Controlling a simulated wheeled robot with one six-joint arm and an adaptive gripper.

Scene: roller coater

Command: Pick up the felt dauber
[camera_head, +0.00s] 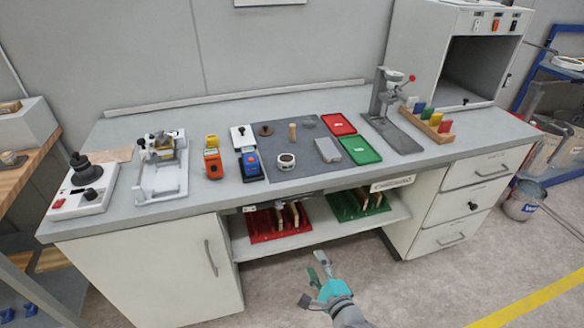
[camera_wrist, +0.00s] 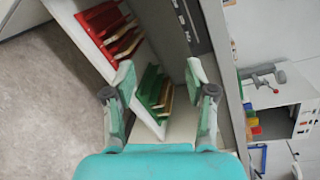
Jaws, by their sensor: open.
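On the dark grey mat (camera_head: 311,168) on the bench stand a small upright tan wooden peg (camera_head: 293,132) and a low brown round piece with a knob (camera_head: 265,130). Either could be the felt dauber; they are too small to tell. My gripper (camera_head: 314,279) is in front of the bench, well below and apart from the mat. In the wrist view my gripper (camera_wrist: 159,73) is open and empty, with the shelf's racks beyond its fingers. The pieces on the mat do not show clearly there.
A round white-rimmed container (camera_head: 286,161), a grey block (camera_head: 355,149), a green tray (camera_head: 361,149) and a red tray (camera_head: 338,124) lie on or beside the mat. A stand (camera_head: 385,98) is at right. Red (camera_head: 270,234) and green racks (camera_head: 349,211) fill the shelf below.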

